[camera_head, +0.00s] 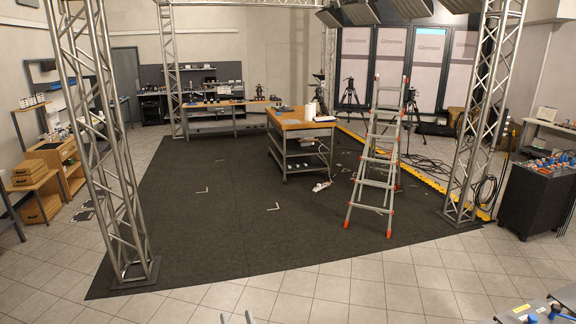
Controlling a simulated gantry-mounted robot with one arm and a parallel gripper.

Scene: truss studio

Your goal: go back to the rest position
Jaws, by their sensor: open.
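At the bottom edge of the head view, a little left of the middle, two grey fingertips of my gripper (237,318) show. They stand apart with a gap between them, so the gripper is open. Nothing shows between the fingertips. The rest of the gripper and the arm are below the picture's edge and hidden. No rest position is marked in view.
A wheeled workbench (297,124) stands on the dark floor mat (190,220). A stepladder (375,160) stands right of it. Truss columns rise at left (105,150) and right (483,120). A dark cabinet (535,200) is at far right. The front mat is clear.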

